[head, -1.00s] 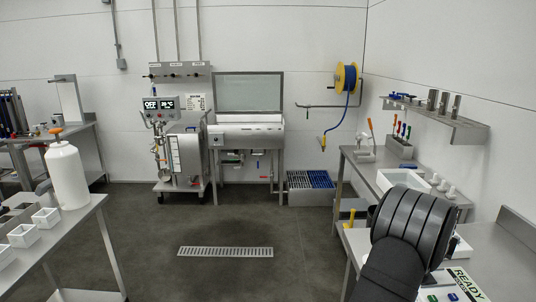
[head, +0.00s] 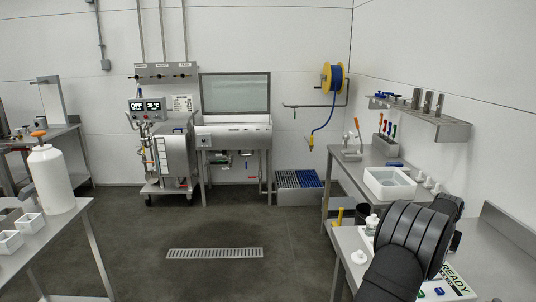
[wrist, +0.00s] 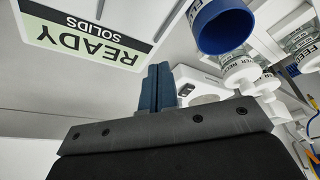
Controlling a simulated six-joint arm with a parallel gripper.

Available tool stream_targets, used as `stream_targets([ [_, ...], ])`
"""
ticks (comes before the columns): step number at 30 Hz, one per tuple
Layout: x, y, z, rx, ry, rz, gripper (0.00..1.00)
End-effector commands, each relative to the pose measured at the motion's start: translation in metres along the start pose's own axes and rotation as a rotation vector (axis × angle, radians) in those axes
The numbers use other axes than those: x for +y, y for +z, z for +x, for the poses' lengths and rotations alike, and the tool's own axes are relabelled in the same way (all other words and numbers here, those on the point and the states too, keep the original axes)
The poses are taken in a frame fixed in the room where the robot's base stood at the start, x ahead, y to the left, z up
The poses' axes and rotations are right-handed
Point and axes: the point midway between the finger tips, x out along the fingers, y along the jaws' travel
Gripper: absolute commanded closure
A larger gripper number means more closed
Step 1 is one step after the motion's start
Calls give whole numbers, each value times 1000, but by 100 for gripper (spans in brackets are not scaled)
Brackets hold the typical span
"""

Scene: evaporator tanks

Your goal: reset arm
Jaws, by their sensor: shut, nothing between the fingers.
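My gripper (wrist: 158,88) shows in the wrist view with its two dark blue fingers together and nothing between them. It is over the steel bench on the right. A READY SOLIDS sign (wrist: 85,32) shows upside down at the upper left of that view. My black arm crosses the lower right of the head view, where the same sign (head: 455,282) lies partly behind it. The gripper's fingers are hidden in the head view.
In the wrist view a blue-rimmed container (wrist: 222,28), labelled white bottles (wrist: 240,70) and a white device (wrist: 198,84) are close beyond the fingers. A white basin (head: 390,184) stands on the right bench. The floor around the drain grate (head: 214,253) is clear.

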Motion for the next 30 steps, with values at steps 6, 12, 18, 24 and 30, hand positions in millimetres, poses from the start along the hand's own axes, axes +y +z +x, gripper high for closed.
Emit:
stream_targets([
  [6,0,-7,-35,3,0,0,100],
  [12,0,-7,-75,3,0,0,100],
  [18,3,-2,-111,3,-6,56,100],
  [24,9,10,-138,7,-26,212,100],
  [30,13,19,-154,8,-40,317,100],
])
